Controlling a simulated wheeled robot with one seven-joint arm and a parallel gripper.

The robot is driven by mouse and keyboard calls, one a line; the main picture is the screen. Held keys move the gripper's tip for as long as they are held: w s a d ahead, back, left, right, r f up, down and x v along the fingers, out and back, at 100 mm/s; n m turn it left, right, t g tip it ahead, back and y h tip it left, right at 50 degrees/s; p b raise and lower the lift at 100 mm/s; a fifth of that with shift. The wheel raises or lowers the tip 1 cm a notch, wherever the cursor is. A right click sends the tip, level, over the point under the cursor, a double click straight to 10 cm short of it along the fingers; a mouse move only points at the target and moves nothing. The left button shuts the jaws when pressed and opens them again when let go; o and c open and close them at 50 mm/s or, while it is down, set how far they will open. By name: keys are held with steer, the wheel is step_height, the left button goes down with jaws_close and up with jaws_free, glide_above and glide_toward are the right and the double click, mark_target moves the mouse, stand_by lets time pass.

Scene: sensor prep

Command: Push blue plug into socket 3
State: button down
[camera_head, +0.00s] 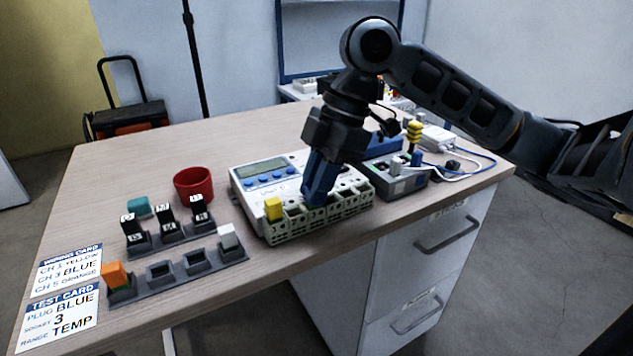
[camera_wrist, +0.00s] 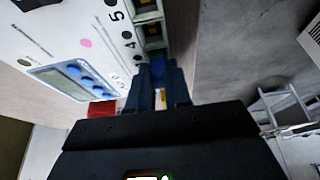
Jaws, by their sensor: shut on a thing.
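The white sensor box (camera_head: 250,189) has a display, blue buttons and a row of sockets along its front edge. A yellow plug (camera_head: 273,208) stands in the leftmost socket. My gripper (camera_head: 316,200) points down at the socket row, right of the yellow plug. In the wrist view my gripper (camera_wrist: 157,72) is shut on the blue plug (camera_wrist: 157,67). The labels 4 and 5 show just beyond it, which places it around socket 3. The fingers hide the socket under the plug, so I cannot tell how deep the plug sits.
A grey rack (camera_head: 175,276) at the front left holds an orange plug (camera_head: 115,274) and a white plug (camera_head: 228,238). Black labelled blocks (camera_head: 165,220) and a red cup (camera_head: 194,186) stand behind. A grey box (camera_head: 393,179) with cables is close on the right.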

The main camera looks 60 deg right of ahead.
steer(key=shift+f, duration=0.2)
steer(key=c, duration=0.8)
jaws_free()
steer(key=shift+r, duration=0.2)
steer(key=shift+r+p, duration=2.75)
steer(key=shift+r, duration=0.65)
steer(key=shift+w+a, duration=0.1)
